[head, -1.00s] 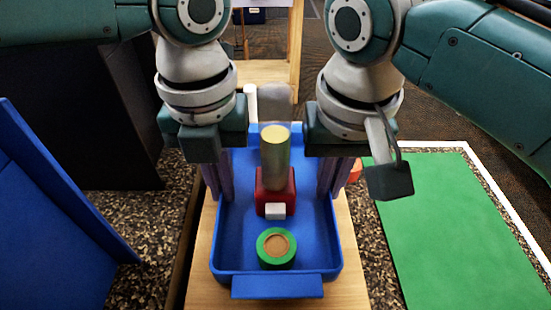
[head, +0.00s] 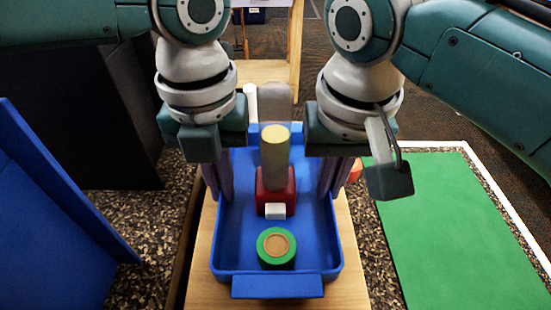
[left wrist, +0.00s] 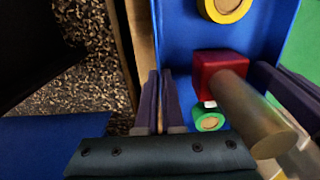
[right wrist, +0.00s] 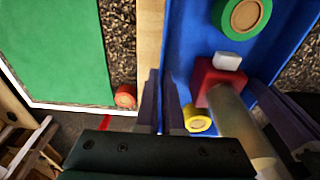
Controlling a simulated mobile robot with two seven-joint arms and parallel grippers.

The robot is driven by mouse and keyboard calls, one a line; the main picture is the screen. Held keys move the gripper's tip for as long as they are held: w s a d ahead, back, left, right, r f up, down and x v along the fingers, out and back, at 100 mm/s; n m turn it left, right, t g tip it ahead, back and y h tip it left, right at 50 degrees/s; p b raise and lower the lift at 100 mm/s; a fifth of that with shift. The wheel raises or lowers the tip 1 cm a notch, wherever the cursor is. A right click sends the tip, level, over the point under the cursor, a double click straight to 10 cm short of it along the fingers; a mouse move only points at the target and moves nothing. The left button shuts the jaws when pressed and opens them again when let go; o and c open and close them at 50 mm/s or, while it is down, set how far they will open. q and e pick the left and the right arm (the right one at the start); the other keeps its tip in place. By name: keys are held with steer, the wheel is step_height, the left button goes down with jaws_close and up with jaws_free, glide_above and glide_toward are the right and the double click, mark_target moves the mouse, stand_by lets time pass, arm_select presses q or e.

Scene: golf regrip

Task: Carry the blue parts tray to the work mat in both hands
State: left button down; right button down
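The blue parts tray (head: 225,250) sits on a light wooden surface in the middle of the head view. It holds a red block (head: 267,200), a tall cylinder with a yellowish top (head: 275,152), a small white block (head: 275,211) and a green round part (head: 277,248). A yellow round part (left wrist: 226,8) shows in the left wrist view. My left gripper (head: 217,185) is shut on the tray's left wall. My right gripper (head: 332,182) is shut on its right wall. The green work mat (head: 460,230) lies to the right.
A red round part (right wrist: 125,95) lies beside the tray, outside it. A large blue panel (head: 50,210) stands at the left, near a dark box (head: 90,120). A wooden frame (head: 265,72) stands behind the tray. The visible mat surface is clear.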

arm_select(q)
steer(key=shift+r, duration=0.15)
arm_select(e)
steer(key=shift+r, duration=0.15)
